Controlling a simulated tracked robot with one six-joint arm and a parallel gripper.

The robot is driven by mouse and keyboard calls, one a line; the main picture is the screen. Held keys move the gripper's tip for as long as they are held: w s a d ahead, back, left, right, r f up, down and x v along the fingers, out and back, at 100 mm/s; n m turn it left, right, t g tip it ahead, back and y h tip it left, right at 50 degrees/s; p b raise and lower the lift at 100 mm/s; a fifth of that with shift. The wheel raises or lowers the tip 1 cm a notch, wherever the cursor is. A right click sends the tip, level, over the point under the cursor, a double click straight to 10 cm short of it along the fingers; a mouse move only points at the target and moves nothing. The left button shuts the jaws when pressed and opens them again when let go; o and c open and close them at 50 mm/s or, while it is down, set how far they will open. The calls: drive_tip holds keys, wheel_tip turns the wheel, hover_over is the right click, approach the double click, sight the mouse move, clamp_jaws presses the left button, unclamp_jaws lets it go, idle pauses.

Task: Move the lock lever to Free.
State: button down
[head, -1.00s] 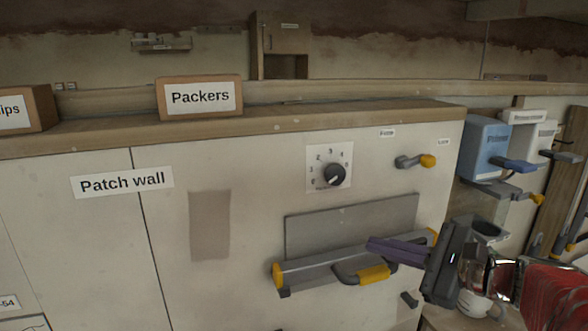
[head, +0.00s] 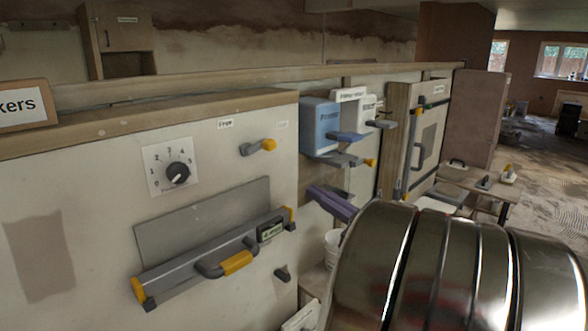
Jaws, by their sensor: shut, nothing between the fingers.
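The lock lever (head: 252,147) is a short grey lever with a yellow knob, on the pale wall panel. It points to the right, to the side of the right-hand label (head: 281,125), whose text is too small to read here. The "Free" label (head: 225,124) is above and left of the lever's pivot. My gripper (head: 325,200) shows its purple fingers, shut and empty. It is to the right of and below the lever in the picture, apart from it. My shiny arm links hide the rest of the gripper.
A numbered dial (head: 178,172) is left of the lever. Below is a grey plate (head: 203,222) over a bar with a yellow-gripped handle (head: 236,263). Blue and white dispensers (head: 321,126) with levers stand right of the panel. A small table (head: 505,187) is further right.

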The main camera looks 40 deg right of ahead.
approach(259, 147)
drive_tip(key=w+d+f, duration=0.4)
drive_tip(key=w, duration=0.1)
drive_tip(key=r, duration=0.1)
drive_tip(key=a+r, duration=0.1)
drive_tip(key=r, duration=0.1)
drive_tip(key=shift+w+a+r, duration=0.15)
drive_tip(key=shift+a+r, duration=0.05)
drive_tip(key=shift+r, duration=0.15)
drive_tip(key=shift+d, duration=0.15)
drive_tip(key=shift+r+n, duration=0.15)
drive_tip(key=shift+n, duration=0.15)
